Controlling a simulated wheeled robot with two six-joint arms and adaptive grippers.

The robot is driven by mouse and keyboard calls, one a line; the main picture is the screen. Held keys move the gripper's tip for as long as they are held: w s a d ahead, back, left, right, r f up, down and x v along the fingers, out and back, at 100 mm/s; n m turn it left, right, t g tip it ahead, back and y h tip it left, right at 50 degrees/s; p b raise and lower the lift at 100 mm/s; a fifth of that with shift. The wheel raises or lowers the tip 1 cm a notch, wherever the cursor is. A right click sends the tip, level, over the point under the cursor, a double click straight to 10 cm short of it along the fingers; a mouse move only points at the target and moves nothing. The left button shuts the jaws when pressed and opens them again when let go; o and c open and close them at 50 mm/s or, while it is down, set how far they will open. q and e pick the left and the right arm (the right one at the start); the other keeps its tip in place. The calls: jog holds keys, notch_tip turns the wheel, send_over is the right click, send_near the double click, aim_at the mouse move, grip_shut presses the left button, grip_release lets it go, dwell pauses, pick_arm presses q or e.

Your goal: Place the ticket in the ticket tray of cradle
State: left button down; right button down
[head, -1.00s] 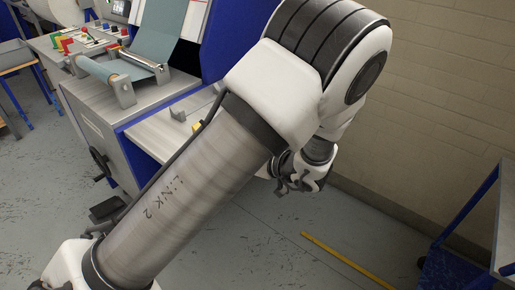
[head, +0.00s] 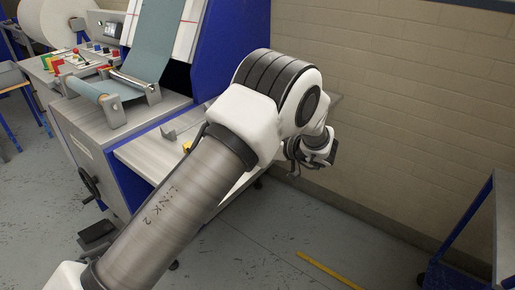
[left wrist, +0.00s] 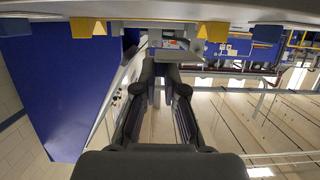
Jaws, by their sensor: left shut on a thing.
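My left arm reaches across the head view to my left gripper (head: 318,155), beside the far right end of the machine's grey side table (head: 140,150). In the left wrist view its two dark fingers (left wrist: 166,68) come close together, shut on a thin thing I take to be the ticket. On the side table a small grey bracket (head: 169,135) and a yellow block (head: 187,147) show, partly behind my arm. I cannot make out the cradle's ticket tray. My right gripper is not in view.
The blue and grey machine (head: 232,45) with its teal cloth (head: 160,40) stands behind the table. A brick wall (head: 420,110) is close behind my gripper. A blue-framed cart (head: 475,240) stands at right. The floor between is clear, with a yellow strip (head: 330,270).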

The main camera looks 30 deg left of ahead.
pick_arm(q)
jog(key=shift+w+a+f, duration=0.1)
jog(key=shift+w, duration=0.5)
jog(key=shift+w+a+f, duration=0.1)
jog(key=shift+w, duration=0.5)
notch_tip(320, 180, down, 3)
jog(key=shift+p, duration=0.3)
jog(key=shift+s, duration=0.1)
jog(key=shift+f, duration=0.1)
jog(key=c, duration=1.7)
grip_release()
jog(key=shift+f, duration=0.15)
jog(key=o, duration=0.4)
jog(key=shift+o, duration=0.2)
